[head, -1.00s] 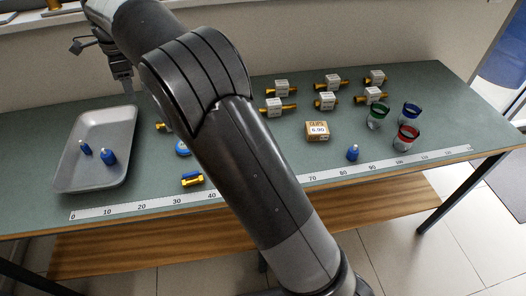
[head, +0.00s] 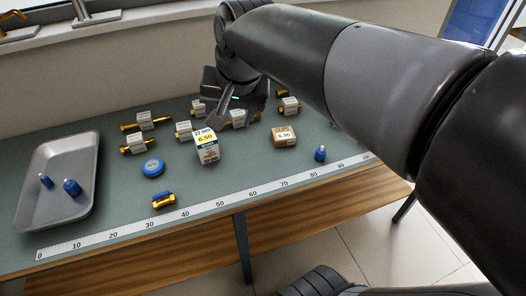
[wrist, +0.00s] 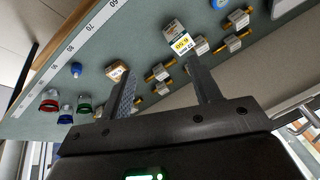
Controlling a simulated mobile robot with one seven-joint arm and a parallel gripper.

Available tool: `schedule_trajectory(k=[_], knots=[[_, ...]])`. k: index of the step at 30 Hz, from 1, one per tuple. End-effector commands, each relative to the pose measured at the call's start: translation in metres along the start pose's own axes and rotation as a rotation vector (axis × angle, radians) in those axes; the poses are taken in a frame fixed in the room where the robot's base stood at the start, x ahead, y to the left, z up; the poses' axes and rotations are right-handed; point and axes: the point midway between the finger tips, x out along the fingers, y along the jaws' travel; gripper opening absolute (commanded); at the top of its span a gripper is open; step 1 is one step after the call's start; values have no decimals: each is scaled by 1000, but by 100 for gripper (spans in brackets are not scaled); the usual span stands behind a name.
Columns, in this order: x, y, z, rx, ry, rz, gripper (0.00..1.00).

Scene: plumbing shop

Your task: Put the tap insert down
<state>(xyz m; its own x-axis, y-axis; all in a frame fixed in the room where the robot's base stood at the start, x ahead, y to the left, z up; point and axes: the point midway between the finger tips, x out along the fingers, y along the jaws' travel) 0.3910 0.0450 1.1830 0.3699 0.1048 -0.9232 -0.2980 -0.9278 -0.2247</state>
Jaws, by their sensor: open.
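My gripper (head: 233,112) is over the back of the bench, far from the tray. In the wrist view its two fingers (wrist: 160,80) are apart, with nothing held between them.
A box labelled 6.50 (head: 206,150) stands in front of my gripper. Brass fittings with tags (head: 148,121) lie around it. Coloured cups (wrist: 48,104) show in the wrist view.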

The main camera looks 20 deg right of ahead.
Motion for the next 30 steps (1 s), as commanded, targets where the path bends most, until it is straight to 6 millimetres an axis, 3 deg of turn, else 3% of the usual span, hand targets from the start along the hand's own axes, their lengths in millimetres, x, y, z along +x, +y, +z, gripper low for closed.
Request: schedule_trajectory(k=[1,6,12,30], knots=[[-2,17,15,-46,25,6,57],[3,57,57,-219,85,39,57],[13,82,87,-346,123,76,57],[15,86,92,-374,129,84,57]])
